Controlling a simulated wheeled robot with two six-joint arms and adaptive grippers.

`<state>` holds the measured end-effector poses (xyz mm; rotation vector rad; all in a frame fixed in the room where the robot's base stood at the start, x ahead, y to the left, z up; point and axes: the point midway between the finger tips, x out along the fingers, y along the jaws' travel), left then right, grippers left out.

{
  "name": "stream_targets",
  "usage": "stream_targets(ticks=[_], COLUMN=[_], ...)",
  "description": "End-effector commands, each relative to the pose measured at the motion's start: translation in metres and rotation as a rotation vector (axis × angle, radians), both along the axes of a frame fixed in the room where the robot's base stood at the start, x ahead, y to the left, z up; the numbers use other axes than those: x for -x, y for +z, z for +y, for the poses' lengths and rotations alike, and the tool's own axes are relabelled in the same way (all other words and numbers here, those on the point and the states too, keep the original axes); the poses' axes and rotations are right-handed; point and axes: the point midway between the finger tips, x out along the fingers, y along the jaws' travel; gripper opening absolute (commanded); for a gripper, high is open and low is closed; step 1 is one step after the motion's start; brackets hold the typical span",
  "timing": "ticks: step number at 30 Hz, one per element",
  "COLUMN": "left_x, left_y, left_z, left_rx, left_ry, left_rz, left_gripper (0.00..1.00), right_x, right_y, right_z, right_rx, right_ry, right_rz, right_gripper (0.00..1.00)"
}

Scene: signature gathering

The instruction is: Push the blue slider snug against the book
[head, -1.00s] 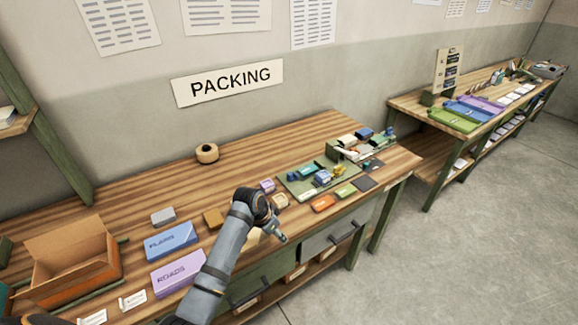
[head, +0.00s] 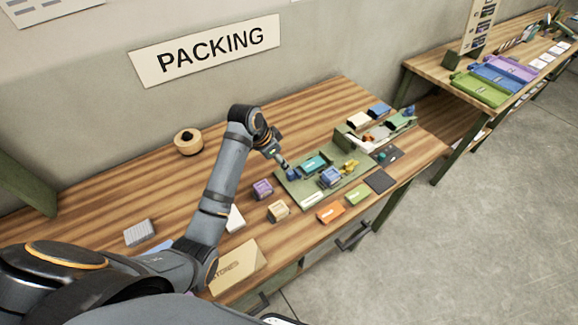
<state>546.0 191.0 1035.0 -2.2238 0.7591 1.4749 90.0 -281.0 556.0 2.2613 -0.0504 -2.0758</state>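A green board (head: 292,193) lies on the packing table. A small dark-blue piece, which looks like the blue slider (head: 292,174), sits at its left end. A teal block that may be the book (head: 314,163) lies just right of it. I cannot tell whether they touch. A blue block (head: 331,178) and a yellow piece (head: 350,167) are further right on the board. My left gripper (head: 284,162) points down just above and behind the slider. Its fingers look together, with nothing visible between them. Whether it touches the slider is unclear. My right gripper is not in view.
Purple (head: 263,189), tan (head: 279,211), orange (head: 331,213) and green (head: 358,194) blocks lie around the board's near side. Another fixture with blocks (head: 350,138) stands behind right. A round wooden item (head: 188,141) is at the back. The table's back middle is clear.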

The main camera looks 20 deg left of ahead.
Motion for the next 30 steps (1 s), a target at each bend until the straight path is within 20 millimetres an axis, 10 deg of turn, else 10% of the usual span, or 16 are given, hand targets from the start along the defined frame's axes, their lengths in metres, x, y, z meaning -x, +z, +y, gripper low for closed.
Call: stream_targets(ticks=[5, 15, 24, 30], left_x=[-0.010, -0.027, -0.028, -0.028], left_y=[-0.033, -0.082, -0.086, -0.086], left_z=[-0.009, -0.021, -0.022, -0.022], left_rx=[0.001, 0.000, -0.002, -0.001], left_ry=[-0.001, 0.000, -0.001, 0.000], left_rz=[0.006, 0.001, 0.000, 0.001], left_gripper=[0.43, 0.43, 0.43, 0.18], right_x=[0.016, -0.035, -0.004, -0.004], right_y=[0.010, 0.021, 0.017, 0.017], right_z=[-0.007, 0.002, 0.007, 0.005], right_rx=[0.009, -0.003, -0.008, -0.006], right_ry=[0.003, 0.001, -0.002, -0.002], right_rz=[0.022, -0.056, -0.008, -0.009], right_gripper=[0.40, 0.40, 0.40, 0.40])
